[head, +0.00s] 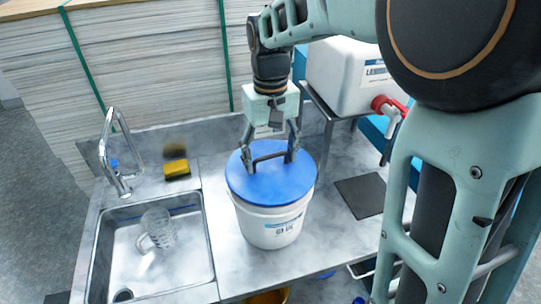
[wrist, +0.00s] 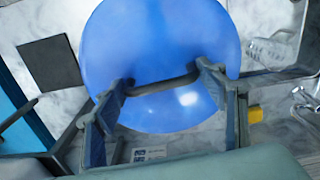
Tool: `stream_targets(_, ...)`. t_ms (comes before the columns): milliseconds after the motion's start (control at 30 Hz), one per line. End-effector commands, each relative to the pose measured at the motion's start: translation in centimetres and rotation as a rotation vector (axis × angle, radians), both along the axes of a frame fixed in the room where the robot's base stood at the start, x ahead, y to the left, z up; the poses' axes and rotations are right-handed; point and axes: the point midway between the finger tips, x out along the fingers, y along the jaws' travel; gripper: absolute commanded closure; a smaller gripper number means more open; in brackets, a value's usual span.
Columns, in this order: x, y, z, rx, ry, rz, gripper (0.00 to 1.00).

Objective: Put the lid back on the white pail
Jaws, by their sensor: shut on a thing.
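The white pail (head: 270,228) stands upright on the counter, just right of the sink. The round blue lid (head: 243,184) lies over the pail's mouth, about level; I cannot tell whether it is pressed fully down. A dark bar handle crosses the top of the lid, and it also shows in the wrist view (wrist: 165,86). My gripper (head: 270,158) points down over the lid and is shut on this handle, one finger at each end. In the wrist view the blue lid (wrist: 160,40) fills the middle, hiding most of the pail.
A sink (head: 185,270) with a clear glass mug (head: 157,230) and a tap (head: 118,160) lie left. A yellow sponge (head: 177,168) is behind the sink. A white canister (head: 345,70) with a red tap stands on a raised stand at right. A dark mat (head: 361,195) lies on the counter right of the pail.

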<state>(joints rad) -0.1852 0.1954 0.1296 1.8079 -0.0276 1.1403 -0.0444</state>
Motion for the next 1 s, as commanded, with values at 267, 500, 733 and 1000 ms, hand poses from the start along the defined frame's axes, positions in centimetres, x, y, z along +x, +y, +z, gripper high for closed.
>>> stream_targets(267,0.01,0.0,0.01,0.0,0.0,0.0,0.23)
stream_targets(500,0.01,0.0,0.01,0.0,0.0,0.0,0.14)
stream_targets(733,0.0,0.0,-0.01,0.0,0.0,0.0,0.0)
stream_targets(1000,0.01,0.0,0.06,0.0,0.0,0.0,0.0)
